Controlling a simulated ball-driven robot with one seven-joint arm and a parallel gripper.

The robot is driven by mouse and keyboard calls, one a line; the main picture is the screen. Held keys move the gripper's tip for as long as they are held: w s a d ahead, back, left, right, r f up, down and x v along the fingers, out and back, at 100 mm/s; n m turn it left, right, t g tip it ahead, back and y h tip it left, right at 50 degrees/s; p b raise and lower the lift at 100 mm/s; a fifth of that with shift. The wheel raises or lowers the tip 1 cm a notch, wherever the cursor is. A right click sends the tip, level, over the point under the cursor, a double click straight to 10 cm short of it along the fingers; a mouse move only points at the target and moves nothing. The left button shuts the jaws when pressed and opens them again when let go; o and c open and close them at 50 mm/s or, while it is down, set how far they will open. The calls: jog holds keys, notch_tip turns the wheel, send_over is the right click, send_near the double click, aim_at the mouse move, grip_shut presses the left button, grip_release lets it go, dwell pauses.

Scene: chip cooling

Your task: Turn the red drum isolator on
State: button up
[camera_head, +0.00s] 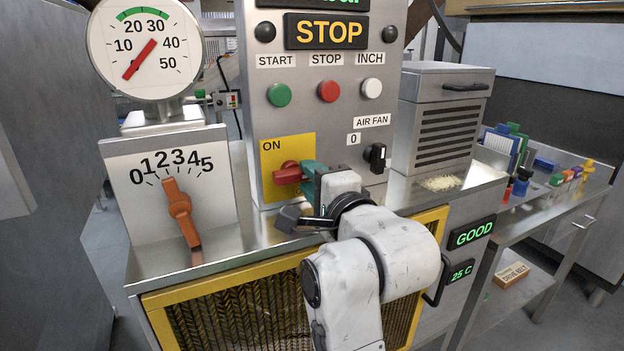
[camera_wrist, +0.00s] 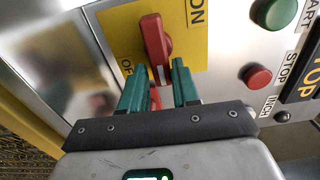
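The red drum isolator (camera_head: 287,173) is a red handle on a yellow plate (camera_head: 272,150) low on the control panel; ON shows at the plate's upper left. The handle lies roughly sideways. In the wrist view the handle (camera_wrist: 155,38) runs towards my gripper, with a white mark near its close end; part of an OFF label shows beside the left finger. My gripper (camera_head: 307,180) has teal fingers, apart, right at the handle. In the wrist view my gripper (camera_wrist: 160,75) has its fingertips on either side of the handle's close end. Whether they press on it is unclear.
Green START (camera_head: 279,95), red STOP (camera_head: 329,91) and white INCH (camera_head: 371,89) buttons sit above. A black AIR FAN knob (camera_head: 375,158) is to the right. An orange lever dial (camera_head: 180,212) and a gauge (camera_head: 147,50) stand left. A vented metal box (camera_head: 445,120) is right.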

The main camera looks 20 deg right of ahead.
jog(key=shift+o, duration=1.3)
jog(key=s+p, duration=0.3)
jog(key=s, duration=0.7)
jog(key=shift+s, duration=0.4)
